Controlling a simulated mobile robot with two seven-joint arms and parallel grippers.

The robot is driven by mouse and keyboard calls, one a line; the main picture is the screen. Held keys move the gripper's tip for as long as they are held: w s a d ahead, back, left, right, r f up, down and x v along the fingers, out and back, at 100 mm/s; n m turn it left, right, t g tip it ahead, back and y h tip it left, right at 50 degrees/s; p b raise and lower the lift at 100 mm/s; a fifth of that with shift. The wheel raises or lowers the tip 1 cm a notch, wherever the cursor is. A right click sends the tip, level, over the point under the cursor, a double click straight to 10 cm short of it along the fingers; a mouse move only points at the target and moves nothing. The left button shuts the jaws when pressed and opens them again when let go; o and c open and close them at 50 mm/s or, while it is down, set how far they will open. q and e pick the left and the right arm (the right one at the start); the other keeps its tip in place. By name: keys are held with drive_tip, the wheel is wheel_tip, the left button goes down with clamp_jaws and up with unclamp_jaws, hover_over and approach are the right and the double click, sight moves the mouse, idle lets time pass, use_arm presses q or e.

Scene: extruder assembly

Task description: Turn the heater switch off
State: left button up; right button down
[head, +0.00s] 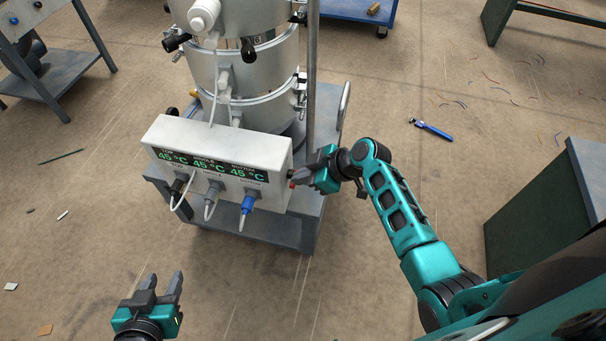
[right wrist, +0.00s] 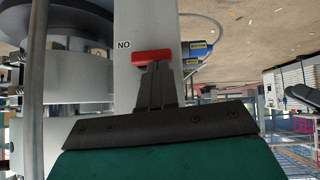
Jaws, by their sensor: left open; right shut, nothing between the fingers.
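The heater control box (head: 217,155) is a pale box on the cart, with three green displays reading 45 °C. The red heater switch (right wrist: 152,57) is on its right side face, beside a label that reads "NO" in the right wrist view; it also shows as a small red spot in the head view (head: 292,184). My right gripper (head: 298,177) is shut and empty, its fingertips (right wrist: 157,68) right at the switch's edge. I cannot tell whether they press it. My left gripper (head: 162,283) is open and empty, low at the left, well away from the box.
A metal cylinder (head: 240,80) with clamps stands behind the box on the cart (head: 275,233). Black, grey and blue (head: 248,203) plugs with cables hang at the box's front. A dark green bench (head: 535,205) stands at the right. The floor in front of the cart is mostly clear.

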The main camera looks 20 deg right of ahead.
use_arm(q)
drive_tip(key=shift+s+a+f+b, duration=0.1)
drive_tip(key=shift+s+f+b, duration=0.25)
drive_tip(key=shift+f, duration=0.15)
use_arm(e)
drive_tip(key=shift+s+a+f+n+t+h, duration=0.1)
drive_tip(key=shift+s+f+n+t+h, duration=0.15)
drive_tip(key=shift+t, duration=0.25)
use_arm(q)
wheel_tip(320, 180, down, 9)
drive_tip(key=w+d+b, duration=0.1)
drive_tip(key=d+b, duration=0.1)
drive_tip(key=b, duration=1.1)
drive_tip(key=shift+w+d+f+h+b, duration=0.15)
drive_tip(key=shift+w+d+h+b, duration=0.05)
drive_tip(key=shift+d+h+b, duration=0.2)
use_arm(e)
drive_tip(key=f+n+t+h, duration=0.1)
drive_tip(key=n+t, duration=0.1)
drive_tip(key=t, duration=0.1)
drive_tip(key=f+n+t+h, duration=0.1)
drive_tip(key=f+n+t, duration=0.1)
drive_tip(key=n+t, duration=0.1)
drive_tip(key=f+n+t+h, duration=0.1)
drive_tip(key=f+n+t, duration=0.1)
drive_tip(key=t, duration=0.3)
drive_tip(key=shift+s+a+f+n, duration=0.1)
drive_tip(key=shift+s+a+n, duration=0.2)
drive_tip(key=shift+n, duration=0.35)
